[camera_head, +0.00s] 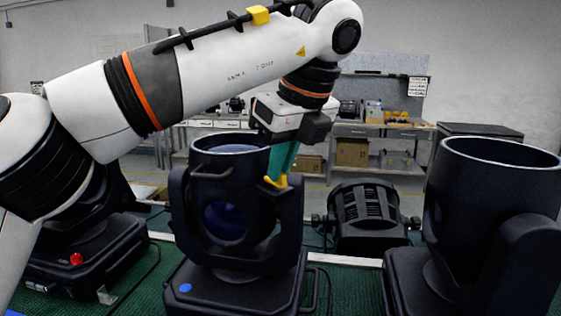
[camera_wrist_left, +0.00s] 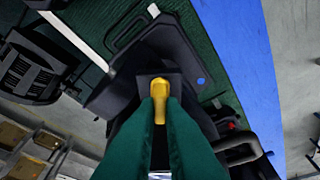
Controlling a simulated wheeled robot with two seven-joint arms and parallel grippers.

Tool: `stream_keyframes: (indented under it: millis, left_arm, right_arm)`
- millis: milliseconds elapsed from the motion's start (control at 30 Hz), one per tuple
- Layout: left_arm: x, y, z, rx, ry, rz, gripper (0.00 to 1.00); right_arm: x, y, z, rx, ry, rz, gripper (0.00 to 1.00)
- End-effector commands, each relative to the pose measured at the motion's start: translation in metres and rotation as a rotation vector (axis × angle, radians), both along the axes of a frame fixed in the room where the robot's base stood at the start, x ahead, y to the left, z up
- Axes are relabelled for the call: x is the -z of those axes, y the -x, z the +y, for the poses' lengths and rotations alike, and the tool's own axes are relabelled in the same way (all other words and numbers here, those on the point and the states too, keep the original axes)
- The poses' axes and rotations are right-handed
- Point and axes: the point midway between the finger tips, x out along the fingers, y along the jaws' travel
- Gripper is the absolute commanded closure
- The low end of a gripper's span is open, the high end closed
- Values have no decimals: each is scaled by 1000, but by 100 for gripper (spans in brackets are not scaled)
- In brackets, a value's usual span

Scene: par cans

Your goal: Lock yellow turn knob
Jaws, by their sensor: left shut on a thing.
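The yellow turn knob (camera_head: 276,181) sits on the right-hand yoke arm of the middle black par can (camera_head: 215,254). It also shows in the left wrist view (camera_wrist_left: 159,92), with its rounded end pointing up in the picture. My left gripper (camera_head: 280,172) reaches down from above with green fingers, which are shut on the knob. In the wrist view the green fingertips (camera_wrist_left: 160,104) lie on both sides of the knob's lower part. The fingers hide part of the knob. My right gripper does not show.
A larger black par can (camera_head: 490,205) stands at the right. A black lamp (camera_head: 371,217) lies behind, between the two cans. A black base with a red knob (camera_head: 76,259) is at the left, below my arm. Benches with boxes (camera_head: 352,152) stand at the back.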

Motion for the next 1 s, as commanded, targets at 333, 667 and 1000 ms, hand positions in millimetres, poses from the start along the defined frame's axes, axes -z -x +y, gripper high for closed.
stream_keyframes:
  millis: [333, 667, 1000]
  left_arm:
    - [-2, -1, 0, -67, 2, -5, 100]
    - [-2, -1, 1, -70, 3, -6, 100]
    - [-1, -1, 0, -67, 1, -3, 70]
  right_arm:
    - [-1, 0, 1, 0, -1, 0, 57]
    - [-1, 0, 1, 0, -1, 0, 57]
    - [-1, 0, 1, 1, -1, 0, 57]
